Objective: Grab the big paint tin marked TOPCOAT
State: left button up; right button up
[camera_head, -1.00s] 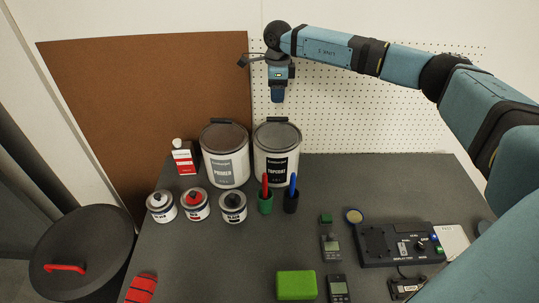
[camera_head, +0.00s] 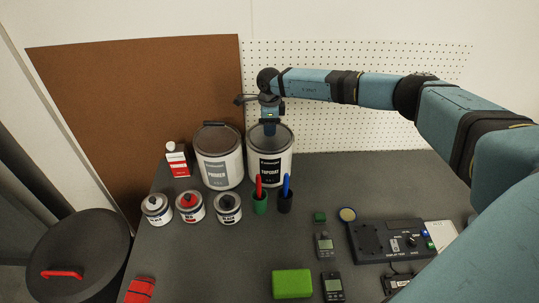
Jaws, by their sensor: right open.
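The big paint tin marked TOPCOAT (camera_head: 270,162) is white with a dark lid and a black label, and stands upright at the back of the grey table. My right gripper (camera_head: 270,128) is open, pointing down over the tin's lid, where it overlaps the lid's rear handle area. I cannot tell whether it touches the tin. My left gripper is not in view.
A similar tin marked PRIMER (camera_head: 219,160) stands close at the left. Small tins (camera_head: 190,206) stand front left. A pegboard (camera_head: 350,130) is behind.

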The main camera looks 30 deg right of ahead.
jog(key=shift+c, duration=0.3)
grip_shut()
dwell(1.1)
jog(key=shift+w+r, duration=0.15)
jog(key=shift+r, duration=0.05)
